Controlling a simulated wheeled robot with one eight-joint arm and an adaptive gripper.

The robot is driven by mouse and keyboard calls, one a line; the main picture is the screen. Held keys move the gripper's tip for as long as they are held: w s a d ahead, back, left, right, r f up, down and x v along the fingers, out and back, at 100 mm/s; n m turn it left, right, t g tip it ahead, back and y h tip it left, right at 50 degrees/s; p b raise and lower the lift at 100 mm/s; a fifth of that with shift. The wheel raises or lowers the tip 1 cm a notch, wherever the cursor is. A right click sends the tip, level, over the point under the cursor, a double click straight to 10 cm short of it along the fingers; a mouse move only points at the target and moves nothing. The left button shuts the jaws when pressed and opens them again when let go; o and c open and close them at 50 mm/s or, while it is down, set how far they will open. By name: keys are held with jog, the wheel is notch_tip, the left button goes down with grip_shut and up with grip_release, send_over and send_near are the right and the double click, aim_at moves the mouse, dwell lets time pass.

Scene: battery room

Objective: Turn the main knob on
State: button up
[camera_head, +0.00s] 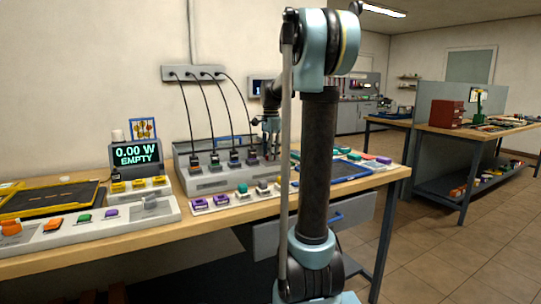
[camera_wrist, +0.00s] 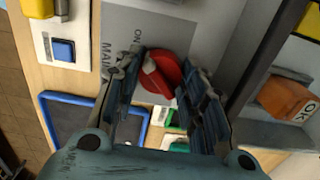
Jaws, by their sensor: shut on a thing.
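The red main knob (camera_wrist: 162,72) is on a grey panel (camera_wrist: 190,35) marked "MAIN" and "ON". My gripper (camera_wrist: 161,80) is shut on the knob, with one finger on each side of it. Part of the knob is hidden behind the fingers. In the head view my gripper (camera_head: 269,137) points down at the right end of the grey charging box (camera_head: 212,185); the knob cannot be made out there. A display (camera_head: 137,155) on the left reads "0.00 W EMPTY".
Several black cables run from a wall socket strip (camera_head: 192,74) to plugs on the box, left of my gripper. A blue-rimmed tray (camera_wrist: 75,125) and coloured blocks lie close by. An orange block (camera_wrist: 287,101) sits beside the panel.

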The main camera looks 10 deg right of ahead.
jog(key=shift+a, duration=0.1)
jog(key=o, duration=1.1)
jog(key=shift+r, duration=0.1)
notch_tip(320, 180, up, 12)
jog(key=shift+w+f, duration=0.1)
jog(key=shift+f, duration=0.05)
